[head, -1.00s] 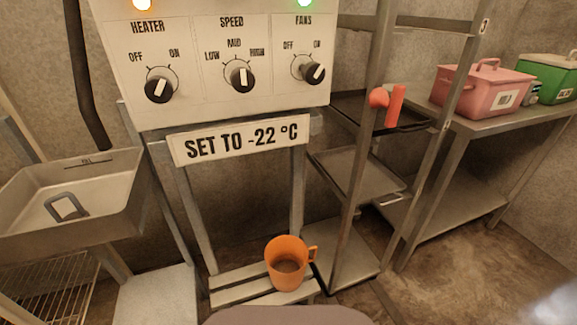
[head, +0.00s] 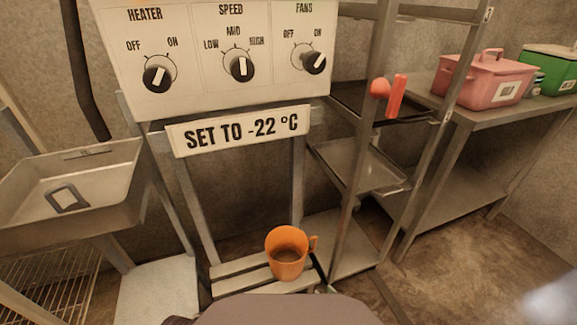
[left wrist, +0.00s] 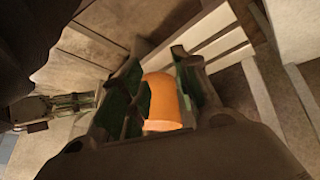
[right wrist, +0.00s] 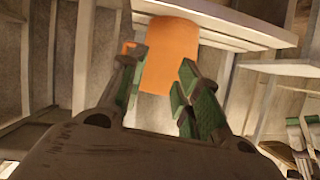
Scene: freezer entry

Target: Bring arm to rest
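The orange mug (head: 287,262) stands upright on the slatted metal bench (head: 240,272) below the control panel, handle to the right. My right gripper (head: 322,284) barely shows beside the mug at the bottom of the head view. In the right wrist view its fingers (right wrist: 160,70) are apart, with the mug (right wrist: 170,55) beyond them and nothing gripped. In the left wrist view my left gripper (left wrist: 158,70) has its fingers spread. The mug (left wrist: 161,105) appears between and beyond them; whether they touch it I cannot tell.
The control panel (head: 205,85) with knobs and a "SET TO -22 °C" sign (head: 240,131) hangs above. A sink (head: 85,205) is at left, a tray rack (head: 362,168) at right. Pink (head: 487,78) and green (head: 552,70) boxes stand on the right table. Floor at right is clear.

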